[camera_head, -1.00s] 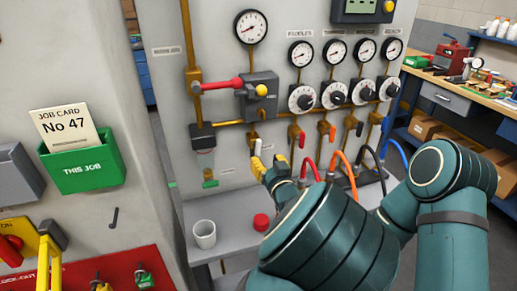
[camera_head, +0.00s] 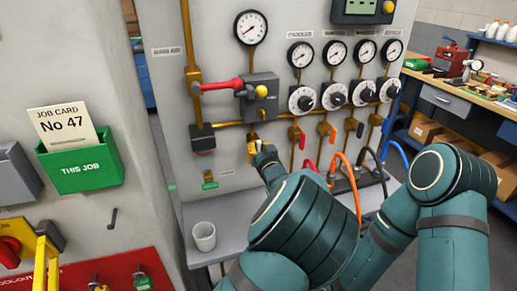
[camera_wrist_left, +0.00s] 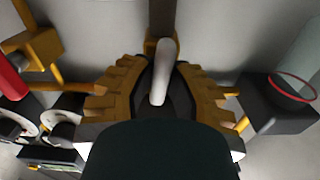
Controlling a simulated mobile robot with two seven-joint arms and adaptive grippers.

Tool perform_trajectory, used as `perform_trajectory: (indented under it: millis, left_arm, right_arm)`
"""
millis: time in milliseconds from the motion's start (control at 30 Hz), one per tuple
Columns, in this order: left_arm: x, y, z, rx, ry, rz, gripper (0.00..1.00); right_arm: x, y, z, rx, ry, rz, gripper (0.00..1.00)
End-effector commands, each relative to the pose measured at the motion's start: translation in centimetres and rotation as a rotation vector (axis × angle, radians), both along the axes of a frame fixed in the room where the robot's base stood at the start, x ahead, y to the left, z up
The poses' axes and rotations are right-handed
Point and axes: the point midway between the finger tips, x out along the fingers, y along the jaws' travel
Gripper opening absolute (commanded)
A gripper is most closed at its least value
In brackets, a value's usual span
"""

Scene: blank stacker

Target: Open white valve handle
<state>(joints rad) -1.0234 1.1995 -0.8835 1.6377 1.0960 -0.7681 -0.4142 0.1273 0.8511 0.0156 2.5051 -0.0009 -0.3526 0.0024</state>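The white valve handle (camera_wrist_left: 163,72) shows in the left wrist view as a short, rounded, pale lever between the fingers of my left gripper (camera_wrist_left: 160,88). The ribbed yellow fingers are spread to either side of it, and I see no clear grip on it. In the head view my left gripper (camera_head: 256,150) is up at the grey panel, below the grey valve block (camera_head: 260,96). There the gripper mostly hides the handle. My right gripper is not in view.
A red lever (camera_head: 220,84) sits just above. Several black-and-white dials and small coloured valve levers lie to the right, with hoses below. A white cup (camera_head: 204,236) stands on the ledge. A green job card holder (camera_head: 82,162) hangs at left.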

Motion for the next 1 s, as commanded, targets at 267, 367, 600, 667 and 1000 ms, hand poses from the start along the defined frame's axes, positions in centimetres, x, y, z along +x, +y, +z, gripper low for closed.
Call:
perform_trajectory:
  millis: [267,367,600,667,1000]
  left_arm:
    - [0.0,0.0,0.1,0.000,-0.002,0.001,0.00]
    - [0.0,0.0,0.1,0.000,-0.002,0.001,0.00]
    - [0.1,0.2,0.0,-0.091,-0.034,0.003,0.00]
    - [0.1,0.2,0.1,-0.121,-0.044,0.003,0.00]
    - [0.1,0.2,0.3,-0.132,-0.049,0.001,0.39]
  right_arm:
    - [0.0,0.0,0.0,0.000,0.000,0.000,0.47]
    - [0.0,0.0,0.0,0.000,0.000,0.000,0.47]
    - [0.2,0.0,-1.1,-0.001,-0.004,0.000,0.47]
    - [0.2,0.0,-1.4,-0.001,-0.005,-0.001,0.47]
    - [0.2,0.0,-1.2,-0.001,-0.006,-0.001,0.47]
